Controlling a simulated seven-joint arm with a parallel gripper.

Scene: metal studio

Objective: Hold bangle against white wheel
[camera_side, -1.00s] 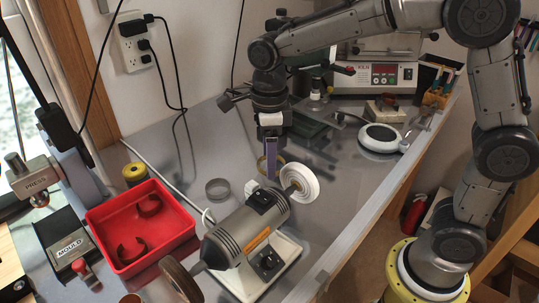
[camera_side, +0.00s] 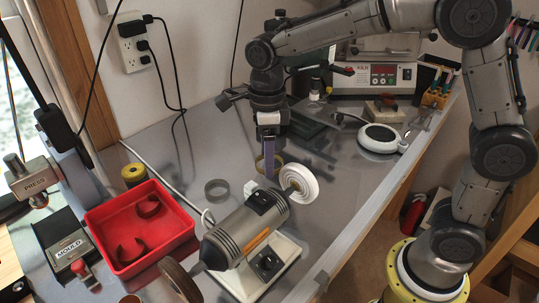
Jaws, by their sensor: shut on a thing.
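The white wheel (camera_side: 299,183) is on the right end of the bench grinder (camera_side: 245,232). My gripper (camera_side: 269,163) points down just behind and to the left of the wheel. It is shut on a yellowish bangle (camera_side: 261,167), which shows partly around the fingers. The bangle is close to the wheel; whether they touch cannot be told from this view. Part of the bangle is hidden by the gripper.
A red tray (camera_side: 100,222) with dark curved pieces is at the left. A brown wheel (camera_side: 180,281) is on the grinder's near end. A round white-rimmed device (camera_side: 381,138) is at the right.

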